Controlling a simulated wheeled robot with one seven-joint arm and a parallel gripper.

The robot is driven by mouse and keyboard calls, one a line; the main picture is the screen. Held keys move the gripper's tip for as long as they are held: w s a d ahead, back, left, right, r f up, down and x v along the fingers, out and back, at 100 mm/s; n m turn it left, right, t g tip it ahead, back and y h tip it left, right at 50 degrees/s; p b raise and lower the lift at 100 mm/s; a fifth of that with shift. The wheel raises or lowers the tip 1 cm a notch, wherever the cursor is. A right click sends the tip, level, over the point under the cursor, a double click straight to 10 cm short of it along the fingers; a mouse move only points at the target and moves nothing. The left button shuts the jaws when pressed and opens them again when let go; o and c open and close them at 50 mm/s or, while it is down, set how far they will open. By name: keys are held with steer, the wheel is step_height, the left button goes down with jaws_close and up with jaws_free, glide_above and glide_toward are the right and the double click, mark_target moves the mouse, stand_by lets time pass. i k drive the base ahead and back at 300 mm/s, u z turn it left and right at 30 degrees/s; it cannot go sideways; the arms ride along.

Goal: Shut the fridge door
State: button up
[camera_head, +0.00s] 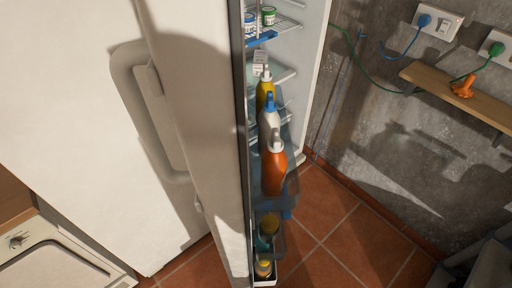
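The fridge door (205,130) stands open and is seen at a steep angle. It shows as a tall off-white panel with a dark strip along its right edge. A pale, long handle (140,110) shows at its left. To the right of the dark strip are door bins with an orange bottle (273,170), a white bottle with a blue cap (269,120) and a yellow bottle (265,92). The panel hides most of the interior. My gripper is not in view.
A large white panel (75,130) fills the left. A white appliance with a knob (17,241) stands at lower left. A wooden wall shelf (440,88), sockets and cables are on the right wall. Red tile floor (345,240) is clear at lower middle right.

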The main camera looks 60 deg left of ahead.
mark_target(193, 52)
steer(key=k, duration=1.1)
steer(key=u, duration=1.85)
